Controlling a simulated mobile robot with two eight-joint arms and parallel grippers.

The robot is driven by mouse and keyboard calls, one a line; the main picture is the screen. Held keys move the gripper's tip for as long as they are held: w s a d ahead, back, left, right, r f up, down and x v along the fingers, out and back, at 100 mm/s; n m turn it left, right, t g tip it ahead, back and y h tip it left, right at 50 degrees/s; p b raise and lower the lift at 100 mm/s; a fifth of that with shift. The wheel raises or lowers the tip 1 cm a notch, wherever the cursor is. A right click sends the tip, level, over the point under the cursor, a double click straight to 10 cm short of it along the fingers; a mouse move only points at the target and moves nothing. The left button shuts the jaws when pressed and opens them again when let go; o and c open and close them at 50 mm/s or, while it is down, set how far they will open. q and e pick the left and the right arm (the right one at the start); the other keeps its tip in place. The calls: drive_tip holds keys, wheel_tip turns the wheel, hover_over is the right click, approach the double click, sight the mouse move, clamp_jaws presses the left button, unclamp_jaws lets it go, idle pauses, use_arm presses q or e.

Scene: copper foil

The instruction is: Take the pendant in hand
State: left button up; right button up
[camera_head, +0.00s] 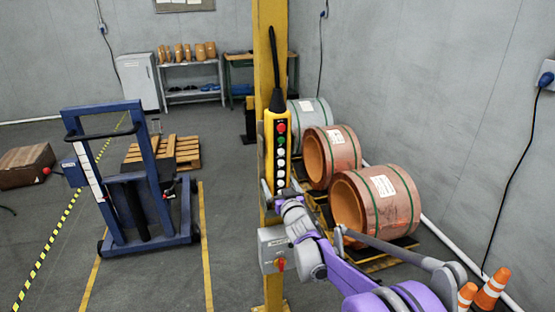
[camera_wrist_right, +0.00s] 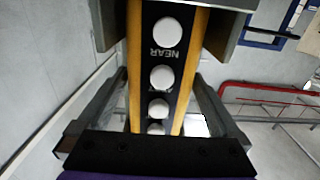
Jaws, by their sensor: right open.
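The pendant (camera_head: 277,140) is a tall yellow control box with a black face, a red button at the top and green and white buttons below. It hangs upright from a black cable in front of a yellow post. My right gripper (camera_head: 281,191) is at its lower end, with one finger on either side. In the right wrist view the pendant (camera_wrist_right: 162,75) runs between the two grey fingers of my right gripper (camera_wrist_right: 167,28). The gripper is open, and narrow gaps show beside the yellow sides. My left gripper is not in view.
The yellow post (camera_head: 271,60) stands close behind the pendant. A grey switch box (camera_head: 272,243) is on it just below. Copper foil rolls (camera_head: 375,202) lie to the right, with orange cones (camera_head: 491,288) nearer. A blue lift truck (camera_head: 140,180) stands left; floor between is clear.

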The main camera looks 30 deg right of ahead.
clamp_jaws()
idle(0.4)
drive_tip(key=shift+s+r, duration=0.1)
drive_tip(key=shift+r, duration=0.1)
